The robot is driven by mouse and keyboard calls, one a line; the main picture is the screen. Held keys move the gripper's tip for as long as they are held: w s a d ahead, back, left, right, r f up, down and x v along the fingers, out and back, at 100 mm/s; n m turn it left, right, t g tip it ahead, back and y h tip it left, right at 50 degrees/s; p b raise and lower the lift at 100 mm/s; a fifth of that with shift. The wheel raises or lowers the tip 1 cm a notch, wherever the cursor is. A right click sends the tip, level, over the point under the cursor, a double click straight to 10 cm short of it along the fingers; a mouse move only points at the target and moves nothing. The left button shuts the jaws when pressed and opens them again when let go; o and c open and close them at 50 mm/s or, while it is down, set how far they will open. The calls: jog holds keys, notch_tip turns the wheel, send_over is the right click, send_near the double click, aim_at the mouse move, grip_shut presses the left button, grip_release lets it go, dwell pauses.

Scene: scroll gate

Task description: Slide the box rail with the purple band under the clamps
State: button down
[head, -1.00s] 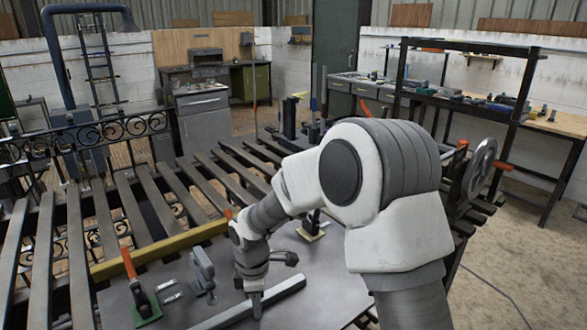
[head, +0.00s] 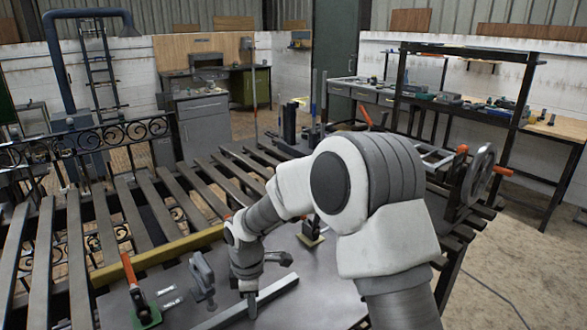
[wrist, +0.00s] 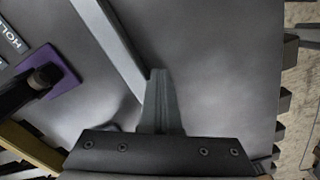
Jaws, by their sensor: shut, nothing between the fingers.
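A grey box rail (head: 275,290) lies at a slant on the dark table; it also shows in the wrist view (wrist: 108,35). I see no purple band on its visible part. My gripper (head: 252,309) is shut and empty, pointing down beside the rail; its fingertips (wrist: 158,75) look close against the rail's side, contact unclear. A clamp with an orange handle and green base (head: 147,316) stands at the left. A grey clamp (head: 203,278) stands nearer the rail. Another clamp (head: 312,232) stands behind my wrist. The wrist view shows a purple clamp base (wrist: 63,78).
A yellow bar (head: 160,250) runs along the table's back left edge. Small label plates (head: 170,298) lie between the left clamps. A slatted rack (head: 140,205) lies beyond. The table (head: 325,285) is bare right of the rail.

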jog(key=shift+w+a, duration=0.2)
jog(key=shift+w, duration=0.1)
jog(key=shift+s+d, duration=0.1)
jog(key=shift+s, duration=0.05)
jog(key=shift+s+d, duration=0.65)
jog(key=shift+s, duration=0.2)
jog(key=shift+r, duration=0.15)
notch_tip(320, 180, up, 8)
jog(key=p, duration=0.6)
